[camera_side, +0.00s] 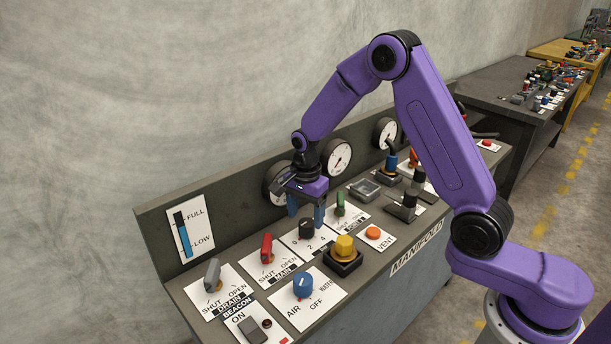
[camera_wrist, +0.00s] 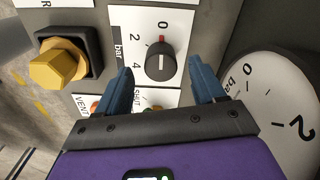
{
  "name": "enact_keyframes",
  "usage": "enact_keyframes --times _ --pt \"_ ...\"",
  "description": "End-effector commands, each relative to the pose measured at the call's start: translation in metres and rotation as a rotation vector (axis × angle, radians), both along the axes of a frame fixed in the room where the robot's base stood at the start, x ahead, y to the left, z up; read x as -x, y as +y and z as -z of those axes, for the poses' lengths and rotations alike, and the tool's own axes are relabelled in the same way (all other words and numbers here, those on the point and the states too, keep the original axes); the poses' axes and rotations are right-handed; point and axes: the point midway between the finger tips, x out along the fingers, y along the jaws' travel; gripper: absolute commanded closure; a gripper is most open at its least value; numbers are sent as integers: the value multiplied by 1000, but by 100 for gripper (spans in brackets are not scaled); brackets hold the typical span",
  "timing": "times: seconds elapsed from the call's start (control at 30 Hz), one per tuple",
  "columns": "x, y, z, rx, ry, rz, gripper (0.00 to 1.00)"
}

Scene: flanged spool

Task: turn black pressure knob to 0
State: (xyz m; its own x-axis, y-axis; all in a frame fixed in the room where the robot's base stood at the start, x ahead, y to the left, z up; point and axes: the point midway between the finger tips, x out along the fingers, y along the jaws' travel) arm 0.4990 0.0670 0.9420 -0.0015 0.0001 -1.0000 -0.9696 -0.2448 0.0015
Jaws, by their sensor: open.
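The black pressure knob (camera_side: 306,229) stands on a white plate marked 0, 2, 4. In the wrist view the knob (camera_wrist: 160,65) shows a small red mark at its top edge, pointing at or close to the 0. My gripper (camera_side: 306,213) is above the knob, pointing down. In the wrist view its blue fingers (camera_wrist: 161,70) are open, one on each side of the knob, with a gap visible on both sides. I cannot tell the exact height of the fingertips over the plate.
A yellow knob (camera_side: 345,247) on a black base is in front of the pressure knob. A red lever (camera_side: 266,247) is to the left, a green lever (camera_side: 340,204) to the right. A gauge (camera_wrist: 275,112) on the back panel is close to the right finger.

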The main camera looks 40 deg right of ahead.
Motion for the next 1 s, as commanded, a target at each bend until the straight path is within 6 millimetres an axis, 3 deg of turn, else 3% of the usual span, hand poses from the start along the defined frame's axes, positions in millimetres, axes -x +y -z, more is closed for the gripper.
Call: enact_keyframes --times 0.2,0.5,0.7,1.0 --pt "-1 1 -49 -1 -6 -1 31" --pt "0 1 -107 -1 -3 -1 31" --pt "0 1 -129 0 -1 -1 31" --pt "1 1 -134 0 2 -1 31"
